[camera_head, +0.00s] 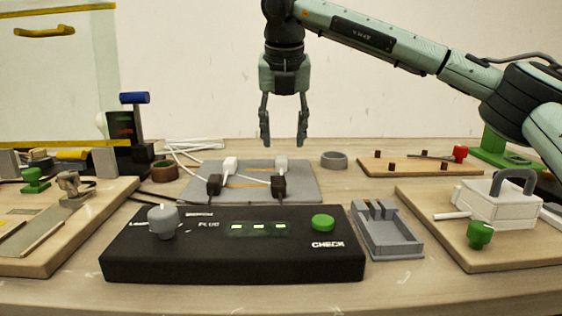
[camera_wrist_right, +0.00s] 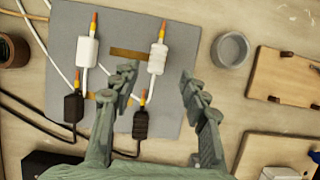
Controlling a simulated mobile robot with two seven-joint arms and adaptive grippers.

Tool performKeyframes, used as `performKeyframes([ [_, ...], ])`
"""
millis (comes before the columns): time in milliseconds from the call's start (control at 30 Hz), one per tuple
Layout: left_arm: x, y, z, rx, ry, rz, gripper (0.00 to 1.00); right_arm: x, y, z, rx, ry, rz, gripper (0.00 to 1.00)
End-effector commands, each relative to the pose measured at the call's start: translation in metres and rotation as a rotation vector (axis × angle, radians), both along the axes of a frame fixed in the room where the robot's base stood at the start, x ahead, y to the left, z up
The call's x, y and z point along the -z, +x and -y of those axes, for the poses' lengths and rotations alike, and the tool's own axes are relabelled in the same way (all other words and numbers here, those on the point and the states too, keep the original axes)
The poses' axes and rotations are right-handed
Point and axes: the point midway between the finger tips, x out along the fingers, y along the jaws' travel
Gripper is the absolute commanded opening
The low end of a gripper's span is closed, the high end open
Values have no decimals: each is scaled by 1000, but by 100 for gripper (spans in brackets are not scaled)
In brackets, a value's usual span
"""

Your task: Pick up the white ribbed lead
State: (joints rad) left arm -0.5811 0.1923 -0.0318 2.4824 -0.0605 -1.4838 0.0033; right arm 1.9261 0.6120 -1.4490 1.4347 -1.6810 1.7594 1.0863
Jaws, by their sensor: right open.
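The white ribbed lead (camera_wrist_right: 157,58) lies on the grey mat (camera_wrist_right: 180,20), with its orange-tipped end pointing to the mat's far side. It also shows in the head view as the right one of two white connectors (camera_head: 281,163). A smoother white lead (camera_wrist_right: 88,50) lies to its left, and two black leads (camera_wrist_right: 141,123) (camera_wrist_right: 73,107) lie nearer. My right gripper (camera_head: 284,141) points down above the mat, open and empty. In the right wrist view its fingers (camera_wrist_right: 160,76) appear on either side of the ribbed lead. My left gripper is in no view.
A black box (camera_head: 232,262) with a grey knob and green button stands in front of the mat. A grey tray (camera_head: 390,243) lies to its right. A grey ring (camera_head: 334,160) sits right of the mat, and wooden boards (camera_head: 420,168) lie farther right.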

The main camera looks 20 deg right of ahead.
Motion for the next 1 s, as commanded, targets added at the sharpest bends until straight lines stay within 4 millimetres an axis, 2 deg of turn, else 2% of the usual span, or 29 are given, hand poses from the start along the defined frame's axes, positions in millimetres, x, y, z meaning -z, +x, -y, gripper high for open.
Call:
performKeyframes([
  [400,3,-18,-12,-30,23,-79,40,50,24,4,3,0,-2,45],
  [700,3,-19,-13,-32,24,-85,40,55,27,4,2,0,1,45],
  [1000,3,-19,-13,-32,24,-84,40,54,26,4,2,0,1,9],
])
